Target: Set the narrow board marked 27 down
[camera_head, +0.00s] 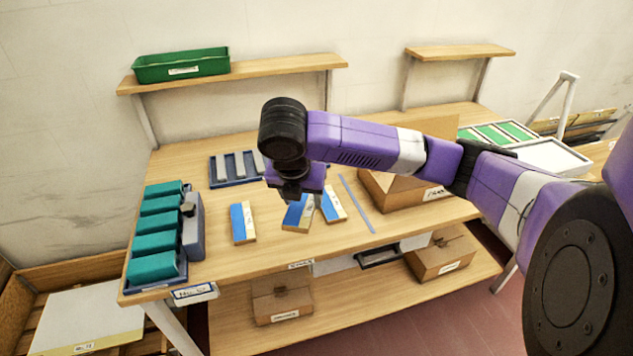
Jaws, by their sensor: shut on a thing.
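My gripper (300,199) points down over the middle of the workbench (268,262). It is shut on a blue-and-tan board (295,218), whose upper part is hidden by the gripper. The number 27 cannot be read on it. I cannot tell whether the board touches the bench top or hangs just above it. A similar blue-and-tan board (334,206) is close on its right, and another (243,223) lies to its left with a gap between.
A blue rack of teal blocks (156,240) stands at the left end. A dark tray with grey bars (236,168) is behind. A thin blue strip (357,204) and an open cardboard box (408,194) are to the right. Bare bench lies in front of the boards.

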